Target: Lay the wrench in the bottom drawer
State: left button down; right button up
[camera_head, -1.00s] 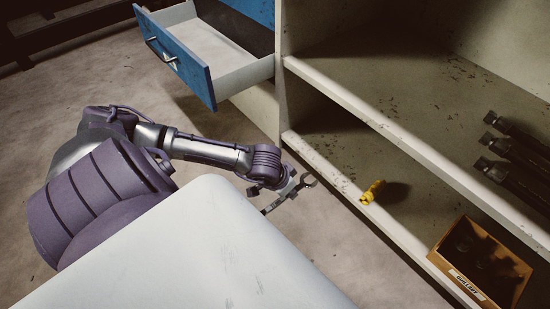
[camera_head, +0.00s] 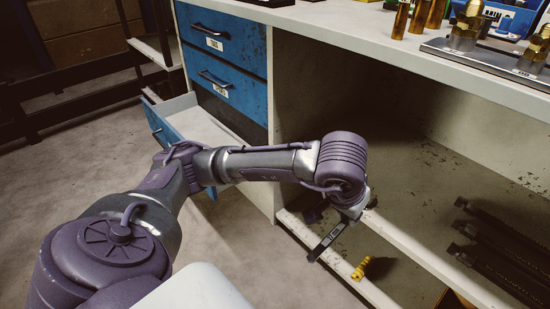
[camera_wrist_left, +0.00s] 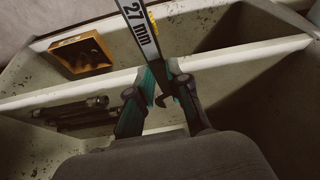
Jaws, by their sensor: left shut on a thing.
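The dark wrench (camera_head: 326,243) is held in my left gripper (camera_head: 328,212), in front of the cabinet's open shelf bay. In the left wrist view the wrench (camera_wrist_left: 139,27) shows a "27 mm" label, and my left gripper (camera_wrist_left: 160,88) is shut on it between teal-lined fingers. The wrench's far end runs out of the top of that view. The bottom drawer (camera_head: 157,123) is pulled open at the left, with a blue front and a pale interior. My left arm passes in front of part of it. My right gripper is not in view.
Two blue drawers (camera_head: 226,85) above the open one are closed. The worktop (camera_head: 400,52) carries brass fittings and a metal block. A yellow fitting (camera_head: 362,268) lies on the lower shelf. Dark hoses (camera_head: 490,255) lie right of it.

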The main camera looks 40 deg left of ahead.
aim_at(183, 132)
jog(key=j+u, duration=0.1)
jog(key=j, duration=0.3)
jog(key=i+j, duration=0.15)
jog(key=j, duration=0.25)
jog(key=j+u, duration=0.15)
jog(key=j, duration=0.2)
jog(key=i+j+u, duration=0.1)
jog(key=j, duration=0.3)
jog(key=i+j, duration=0.2)
jog(key=j, duration=0.15)
jog(key=i+j+u, duration=0.15)
jog(key=j, duration=0.25)
jog(key=j+u, duration=0.1)
jog(key=j, duration=0.25)
jog(key=i, duration=0.05)
